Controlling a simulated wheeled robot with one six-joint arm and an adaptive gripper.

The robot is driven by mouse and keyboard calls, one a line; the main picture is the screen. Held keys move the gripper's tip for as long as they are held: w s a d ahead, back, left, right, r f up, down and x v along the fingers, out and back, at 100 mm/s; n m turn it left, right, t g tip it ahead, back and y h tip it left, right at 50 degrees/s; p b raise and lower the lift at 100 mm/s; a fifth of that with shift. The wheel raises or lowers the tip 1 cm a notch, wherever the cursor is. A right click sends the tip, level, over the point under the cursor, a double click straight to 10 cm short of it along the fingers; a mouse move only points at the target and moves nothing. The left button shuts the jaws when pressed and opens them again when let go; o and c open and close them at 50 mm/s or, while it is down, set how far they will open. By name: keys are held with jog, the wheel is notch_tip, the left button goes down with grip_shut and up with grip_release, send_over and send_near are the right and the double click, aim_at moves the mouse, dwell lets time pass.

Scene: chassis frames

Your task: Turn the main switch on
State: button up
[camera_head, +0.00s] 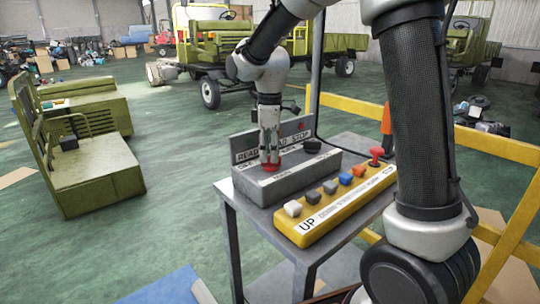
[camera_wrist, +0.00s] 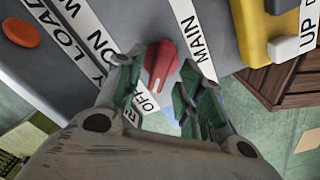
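The main switch is a red knob (camera_wrist: 160,65) on a grey control box, beside a white "MAIN" label (camera_wrist: 194,38). An "OFF" label (camera_wrist: 145,103) is near its lower end. In the head view the red knob (camera_head: 271,167) shows below my gripper (camera_head: 270,156), which points straight down at it. In the wrist view my gripper (camera_wrist: 160,78) is open, one finger on each side of the knob. The fingers are close to the knob; whether they touch it is unclear.
The grey box (camera_head: 290,182) stands on a metal table (camera_head: 232,206). In front is a yellow panel (camera_head: 340,207) with several buttons and a red knob (camera_head: 376,153). A black knob (camera_head: 312,145) sits right of my gripper. A yellow rail (camera_head: 350,104) runs behind.

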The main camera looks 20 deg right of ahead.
jog(key=shift+f, duration=0.8)
jog(key=shift+d, duration=0.1)
grip_shut()
